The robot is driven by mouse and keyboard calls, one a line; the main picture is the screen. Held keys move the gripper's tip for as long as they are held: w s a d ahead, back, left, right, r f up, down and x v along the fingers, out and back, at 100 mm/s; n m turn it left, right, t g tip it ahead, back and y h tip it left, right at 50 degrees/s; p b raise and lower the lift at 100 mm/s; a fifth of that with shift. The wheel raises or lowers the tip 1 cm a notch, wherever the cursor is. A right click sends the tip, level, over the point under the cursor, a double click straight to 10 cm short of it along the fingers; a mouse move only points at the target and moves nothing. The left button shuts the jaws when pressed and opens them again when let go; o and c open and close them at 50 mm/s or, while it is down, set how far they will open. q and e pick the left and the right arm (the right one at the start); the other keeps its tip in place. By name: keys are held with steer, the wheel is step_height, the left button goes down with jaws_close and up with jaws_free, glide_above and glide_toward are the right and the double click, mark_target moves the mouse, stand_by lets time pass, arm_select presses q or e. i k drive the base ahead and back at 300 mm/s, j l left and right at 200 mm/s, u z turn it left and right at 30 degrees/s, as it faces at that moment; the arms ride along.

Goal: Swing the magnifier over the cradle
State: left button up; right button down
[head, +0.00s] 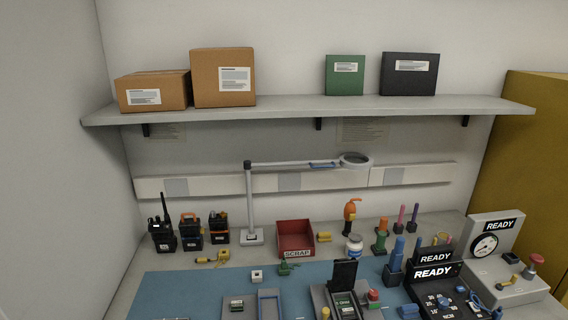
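The arm has a blue handle (323,165) and joins an upright post (250,205) at the back of the bench. Two grey fixtures that could be the cradle stand at the front. One is at front centre (268,304); the other, at right of it, has a raised black lid (344,274). I cannot tell which is the cradle. The lens hangs at the back, above and behind both. Neither gripper is in view.
A red scrap bin (295,238) stands right of the post. Radios (190,231) stand at left. Colored tools and bottles (353,247) stand at centre right. READY boxes (434,285) fill the right. A shelf (320,107) with boxes runs above. The blue mat (190,291) is clear at left.

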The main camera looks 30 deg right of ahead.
mark_target(353, 161)
steer(key=z, duration=1.2)
steer(key=i+l+z, duration=0.1)
steer(key=l+z, duration=0.15)
steer(key=i+l+z, duration=0.2)
steer(key=l, duration=0.2)
steer(key=l+z, duration=0.25)
steer(key=i+l, duration=0.05)
steer(key=l, duration=0.05)
